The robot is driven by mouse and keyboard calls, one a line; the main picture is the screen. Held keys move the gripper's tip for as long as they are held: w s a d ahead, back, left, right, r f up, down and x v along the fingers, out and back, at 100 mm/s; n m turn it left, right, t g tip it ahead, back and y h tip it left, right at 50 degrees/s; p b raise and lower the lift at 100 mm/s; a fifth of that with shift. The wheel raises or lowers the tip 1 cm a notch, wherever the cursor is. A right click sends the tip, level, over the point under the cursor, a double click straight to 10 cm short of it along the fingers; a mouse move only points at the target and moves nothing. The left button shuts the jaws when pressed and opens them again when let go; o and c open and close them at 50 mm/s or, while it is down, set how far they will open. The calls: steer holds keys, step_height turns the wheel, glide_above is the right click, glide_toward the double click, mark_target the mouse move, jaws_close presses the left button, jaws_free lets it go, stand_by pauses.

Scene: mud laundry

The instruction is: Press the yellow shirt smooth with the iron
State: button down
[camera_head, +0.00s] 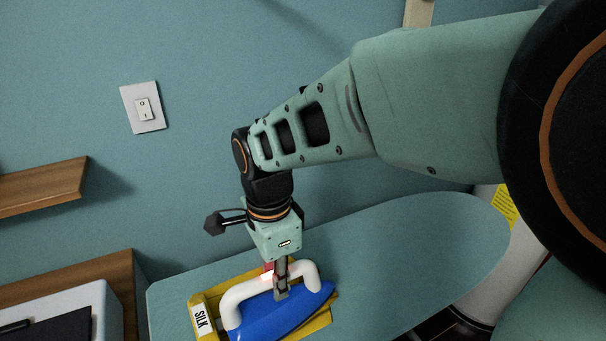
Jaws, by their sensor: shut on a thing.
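The blue iron (272,317) with a white handle is over the yellow shirt (319,323) near the left end of the ironing board (400,250). The shirt looks folded and has a white label reading "SILK" at its left. My gripper (281,293) points down and is shut on the iron's white handle. The iron covers much of the shirt, with yellow showing at its left, back and right. I cannot tell whether the iron's sole touches the shirt. The picture's bottom edge cuts off the near part of both.
The board's right part is bare. A wall with a light switch (142,107) stands behind it. A wooden shelf (45,186) juts out at the left, above a wooden unit (105,277) and a white appliance (75,300).

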steer(key=shift+f+b, duration=0.45)
steer(key=shift+f, duration=0.05)
stand_by(0.8)
steer(key=shift+s+f, duration=0.1)
steer(key=shift+f, duration=0.1)
stand_by(2.7)
steer(key=shift+r, duration=0.2)
steer(key=shift+r+p, duration=2.4)
steer(key=shift+r, duration=0.65)
steer(key=shift+w+a, duration=0.1)
steer(key=shift+w, duration=0.2)
